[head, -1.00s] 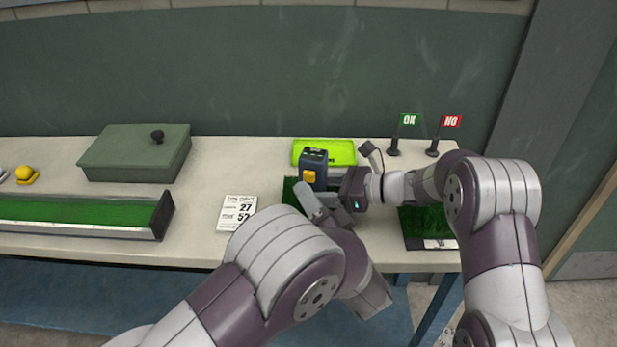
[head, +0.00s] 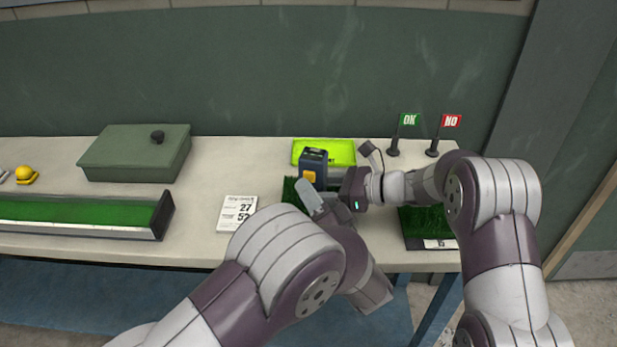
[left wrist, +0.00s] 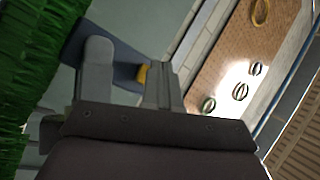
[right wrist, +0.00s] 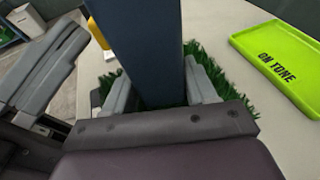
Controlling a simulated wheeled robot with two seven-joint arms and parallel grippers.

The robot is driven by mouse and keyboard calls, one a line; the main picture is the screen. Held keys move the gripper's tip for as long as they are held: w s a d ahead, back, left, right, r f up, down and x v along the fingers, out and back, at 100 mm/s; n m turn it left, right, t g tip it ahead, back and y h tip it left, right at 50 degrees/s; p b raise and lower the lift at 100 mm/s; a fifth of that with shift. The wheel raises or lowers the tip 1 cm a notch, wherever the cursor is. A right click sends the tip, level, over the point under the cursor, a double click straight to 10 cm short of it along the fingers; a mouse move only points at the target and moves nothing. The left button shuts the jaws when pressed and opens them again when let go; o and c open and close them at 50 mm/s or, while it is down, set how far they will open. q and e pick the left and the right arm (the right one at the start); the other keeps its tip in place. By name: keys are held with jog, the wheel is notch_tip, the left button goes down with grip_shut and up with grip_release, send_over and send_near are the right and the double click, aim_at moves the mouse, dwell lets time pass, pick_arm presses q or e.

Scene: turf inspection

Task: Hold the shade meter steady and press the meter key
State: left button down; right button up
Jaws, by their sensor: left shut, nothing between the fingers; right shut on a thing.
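The shade meter (head: 314,160) is a dark blue upright block with a yellow key (head: 309,176) on its front. It stands over a green turf patch. My right gripper (right wrist: 155,95) is shut on the meter (right wrist: 150,45), a finger on each side. My left gripper (head: 307,190) is shut and empty, its fingertips just below and in front of the key. The right wrist view shows its closed fingers (right wrist: 45,70) beside the key (right wrist: 97,32). In the left wrist view the key (left wrist: 142,76) shows near the fingertips. I cannot tell whether they touch.
A lime tray (head: 340,151) marked ON TONE lies behind the meter. Green OK (head: 409,119) and red NO (head: 452,121) flags stand behind my right arm. A printed card (head: 238,212), green box (head: 137,153) and long turf tray (head: 80,212) lie left. Bare tabletop separates card and box.

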pick_arm(q)
jog(key=shift+w+d, duration=0.15)
jog(key=shift+w, duration=0.4)
dwell(0.4)
dwell(0.4)
jog(key=shift+s+a, duration=0.25)
jog(key=shift+s, duration=0.75)
jog(key=s, duration=0.2)
jog(key=s+a, duration=0.1)
jog(key=s, duration=0.1)
jog(key=shift+s+a, duration=0.1)
jog(key=shift+s, duration=0.3)
pick_arm(e)
jog(key=o, duration=0.9)
